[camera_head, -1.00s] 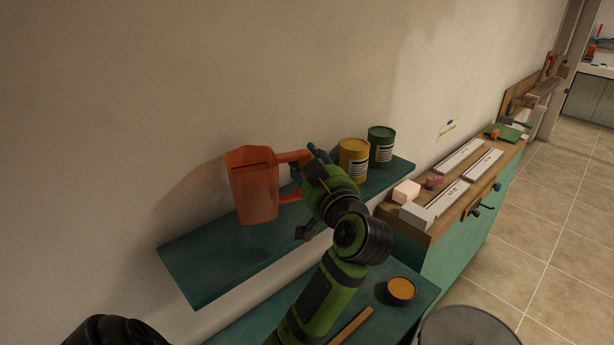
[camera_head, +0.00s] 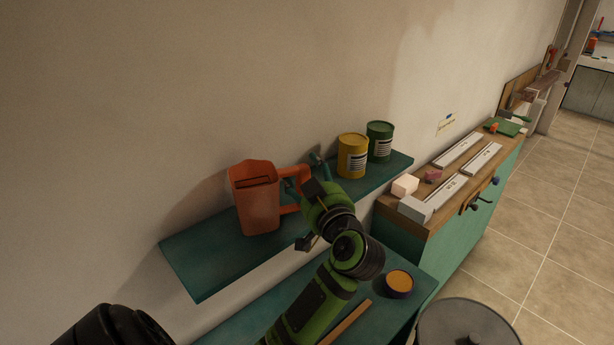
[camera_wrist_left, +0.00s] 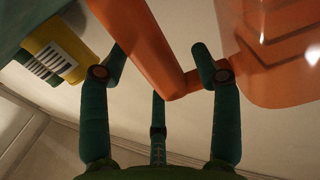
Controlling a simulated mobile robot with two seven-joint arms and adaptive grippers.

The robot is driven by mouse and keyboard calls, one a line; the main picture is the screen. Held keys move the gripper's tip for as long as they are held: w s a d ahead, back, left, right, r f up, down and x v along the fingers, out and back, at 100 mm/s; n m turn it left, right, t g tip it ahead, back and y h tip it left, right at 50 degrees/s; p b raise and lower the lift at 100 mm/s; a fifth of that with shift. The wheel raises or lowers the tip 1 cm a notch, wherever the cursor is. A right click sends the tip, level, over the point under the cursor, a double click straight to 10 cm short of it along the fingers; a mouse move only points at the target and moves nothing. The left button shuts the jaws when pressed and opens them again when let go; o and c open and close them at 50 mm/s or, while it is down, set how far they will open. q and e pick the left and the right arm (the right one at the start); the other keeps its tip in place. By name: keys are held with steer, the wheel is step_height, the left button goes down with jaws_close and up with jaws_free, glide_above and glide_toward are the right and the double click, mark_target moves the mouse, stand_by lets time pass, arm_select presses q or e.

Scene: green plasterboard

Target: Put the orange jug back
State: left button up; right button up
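The orange jug (camera_head: 256,205) is upright at the green wall shelf (camera_head: 200,262), left of the tins. Its base appears to rest on the shelf. Its handle points right, towards my left gripper (camera_head: 304,173). In the left wrist view, the orange handle (camera_wrist_left: 145,50) runs between the spread fingers of my left gripper (camera_wrist_left: 160,62), with gaps beside it. The jug body (camera_wrist_left: 275,60) fills the upper right of that view. The left gripper looks open around the handle. My right gripper is not in view.
A yellow tin (camera_head: 352,158) and a green tin (camera_head: 379,142) stand on the shelf just right of my left gripper. Below are a lower green surface with a small orange-topped pot (camera_head: 399,283) and a wood-topped cabinet (camera_head: 410,222). The shelf's left end is bare.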

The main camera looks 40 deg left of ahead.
arm_select(q)
steer(key=shift+r, duration=0.1)
steer(key=b+v, duration=0.4)
steer(key=v, duration=0.8)
